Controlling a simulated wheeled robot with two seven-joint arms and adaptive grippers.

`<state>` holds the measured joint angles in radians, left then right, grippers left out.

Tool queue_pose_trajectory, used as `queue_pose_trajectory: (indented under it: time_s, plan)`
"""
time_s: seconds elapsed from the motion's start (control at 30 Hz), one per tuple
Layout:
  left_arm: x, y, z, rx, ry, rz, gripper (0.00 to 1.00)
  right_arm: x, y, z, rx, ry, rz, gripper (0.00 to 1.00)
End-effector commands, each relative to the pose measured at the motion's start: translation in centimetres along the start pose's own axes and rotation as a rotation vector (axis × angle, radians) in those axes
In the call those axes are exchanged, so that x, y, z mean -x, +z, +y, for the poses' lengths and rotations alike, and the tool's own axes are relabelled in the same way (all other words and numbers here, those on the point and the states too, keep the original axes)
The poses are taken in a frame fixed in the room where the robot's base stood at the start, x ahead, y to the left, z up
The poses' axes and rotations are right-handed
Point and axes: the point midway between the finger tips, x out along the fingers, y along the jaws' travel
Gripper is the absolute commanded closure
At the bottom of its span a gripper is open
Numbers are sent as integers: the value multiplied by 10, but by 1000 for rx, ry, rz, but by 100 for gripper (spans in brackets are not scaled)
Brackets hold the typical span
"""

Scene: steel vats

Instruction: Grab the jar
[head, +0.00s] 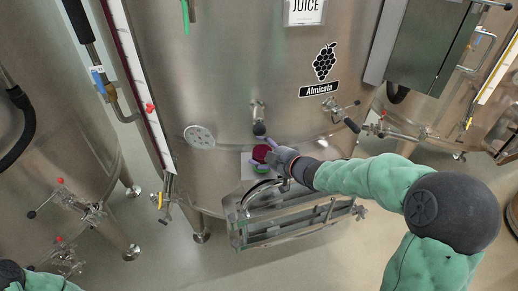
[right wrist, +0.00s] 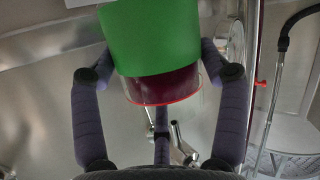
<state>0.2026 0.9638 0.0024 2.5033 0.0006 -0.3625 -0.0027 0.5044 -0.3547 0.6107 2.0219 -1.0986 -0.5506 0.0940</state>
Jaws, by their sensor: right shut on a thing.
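The jar (head: 260,154) has a dark red top or content and a green band, and it is in front of the vat below a small tap. In the right wrist view the jar (right wrist: 150,86) shows a wide green band, dark red contents and a clear wall with a red rim line. My right gripper (head: 267,149) is shut on the jar, with a purple-grey finger on each side of it. Part of the jar runs out of the wrist picture at the top. Only a bit of my left arm shows at the lower left; its gripper is out of view.
The large steel vat (head: 218,85) with the Almicata label (head: 319,90) stands right behind the jar. Its tap (head: 258,118) is just above, and an open hatch frame (head: 290,222) juts out below. Other vats stand at both sides. Floor (head: 165,262) is clear in front.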

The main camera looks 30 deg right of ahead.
Motion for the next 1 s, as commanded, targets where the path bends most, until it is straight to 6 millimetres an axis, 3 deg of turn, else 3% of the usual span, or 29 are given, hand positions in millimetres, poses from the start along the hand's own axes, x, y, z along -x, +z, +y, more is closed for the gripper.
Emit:
queue_pose_trajectory:
  time_s: [1.0]
  plan:
    - [9,0,3,0,0,0,100,99,33,-10,1,5,1,82]
